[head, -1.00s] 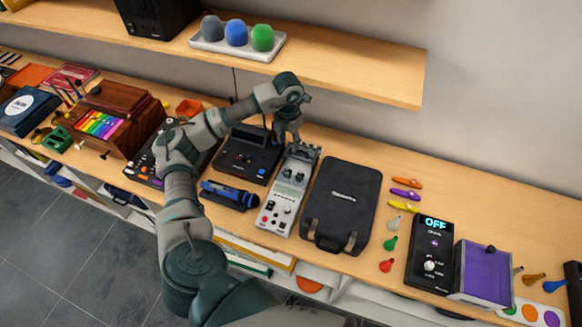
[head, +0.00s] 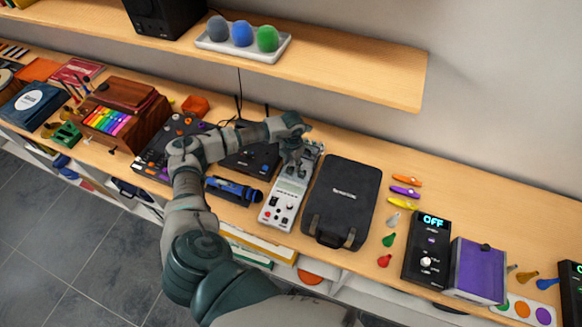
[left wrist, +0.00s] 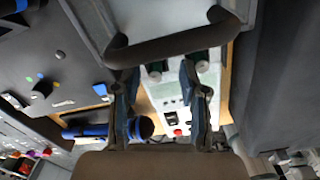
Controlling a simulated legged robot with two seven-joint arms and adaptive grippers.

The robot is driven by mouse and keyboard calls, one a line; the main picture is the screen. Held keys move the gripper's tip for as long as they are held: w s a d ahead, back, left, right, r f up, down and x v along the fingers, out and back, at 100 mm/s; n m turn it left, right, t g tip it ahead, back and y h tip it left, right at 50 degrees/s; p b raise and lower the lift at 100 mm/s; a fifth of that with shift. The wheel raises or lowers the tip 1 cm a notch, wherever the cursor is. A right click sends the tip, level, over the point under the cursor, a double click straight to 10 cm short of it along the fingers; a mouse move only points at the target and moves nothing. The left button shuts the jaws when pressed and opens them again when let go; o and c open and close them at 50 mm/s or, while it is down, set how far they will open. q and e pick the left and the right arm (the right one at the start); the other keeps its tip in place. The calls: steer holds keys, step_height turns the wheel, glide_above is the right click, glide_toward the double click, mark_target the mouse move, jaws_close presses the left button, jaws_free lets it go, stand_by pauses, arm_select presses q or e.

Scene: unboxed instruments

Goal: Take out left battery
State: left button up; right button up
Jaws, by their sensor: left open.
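The pale grey instrument (head: 284,201) stands on the wooden shelf, with a red button near its front. In the left wrist view its panel (left wrist: 173,105) shows between my fingers. Two dark cylinders with greenish bands, which look like the batteries, sit at its far part: the left battery (left wrist: 155,72) and the right battery (left wrist: 199,62). My left gripper (head: 293,164) points down over the far part of the instrument, and in the left wrist view it (left wrist: 160,112) is open with nothing between its fingers. The gripper hides the batteries in the head view. My right gripper is not in view.
A black case (head: 342,205) stands close on the right of the instrument. A blue microphone (head: 232,189) and a dark console (head: 246,160) lie close on its left. An upper shelf (head: 350,75) overhangs the back. Coloured whistle-like pieces (head: 404,191) lie farther right.

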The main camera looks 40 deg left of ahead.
arm_select(q)
steer(key=shift+s+a, duration=0.1)
steer(key=shift+a, duration=0.05)
steer(key=c, duration=0.6)
steer(key=shift+a, duration=0.1)
jaws_close()
steer(key=shift+a+f, duration=0.1)
steer(key=shift+a, duration=0.15)
steer(key=shift+d, duration=0.1)
